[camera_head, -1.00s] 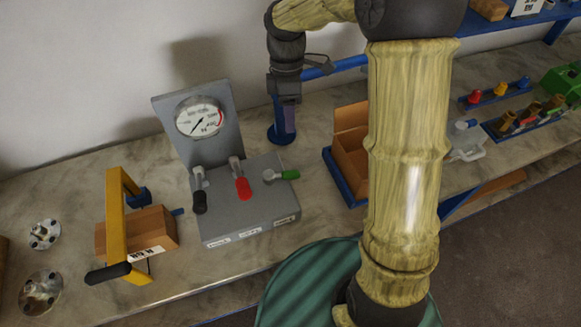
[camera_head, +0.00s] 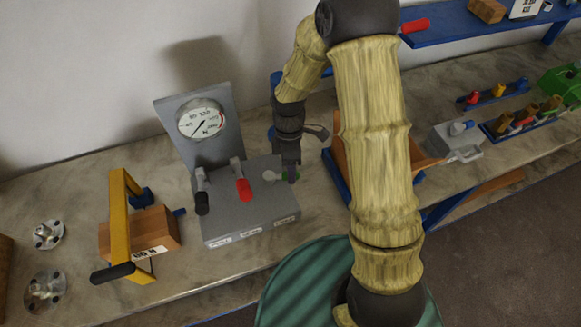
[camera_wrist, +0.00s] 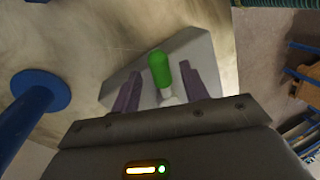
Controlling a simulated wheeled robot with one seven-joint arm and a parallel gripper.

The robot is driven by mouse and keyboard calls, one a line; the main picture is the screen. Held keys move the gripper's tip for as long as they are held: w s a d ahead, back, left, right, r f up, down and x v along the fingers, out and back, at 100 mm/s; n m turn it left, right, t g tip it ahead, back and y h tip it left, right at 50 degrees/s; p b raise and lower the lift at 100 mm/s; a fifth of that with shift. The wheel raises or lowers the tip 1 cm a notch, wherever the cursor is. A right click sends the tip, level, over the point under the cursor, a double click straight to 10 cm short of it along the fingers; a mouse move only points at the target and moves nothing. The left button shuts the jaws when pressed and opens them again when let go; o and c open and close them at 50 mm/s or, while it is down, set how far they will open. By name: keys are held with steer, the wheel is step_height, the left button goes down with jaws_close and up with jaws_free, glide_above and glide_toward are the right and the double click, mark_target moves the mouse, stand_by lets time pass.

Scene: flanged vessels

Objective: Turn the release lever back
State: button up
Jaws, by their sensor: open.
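A grey box with a gauge panel (camera_head: 250,215) stands on the bench and carries three levers. The black-handled lever (camera_head: 202,200) is on the left and the red-handled lever (camera_head: 243,188) is in the middle. The green-handled lever (camera_head: 283,176) is on the right, partly hidden by my gripper (camera_head: 290,176). In the wrist view the green handle (camera_wrist: 160,70) lies between the two purple fingers of my gripper (camera_wrist: 159,82), with space on both sides. The fingers are open and not closed on it. The small labels on the box front are too blurred to read.
The pressure gauge (camera_head: 201,119) stands upright behind the levers. A yellow clamp frame (camera_head: 118,225) and a brown block are to the left. A blue post with a round base (camera_wrist: 40,92) is close in the wrist view. Open bins and a blue shelf (camera_head: 470,32) are to the right.

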steer(key=shift+s+f, duration=0.15)
steer(key=shift+f, duration=0.3)
jaws_close()
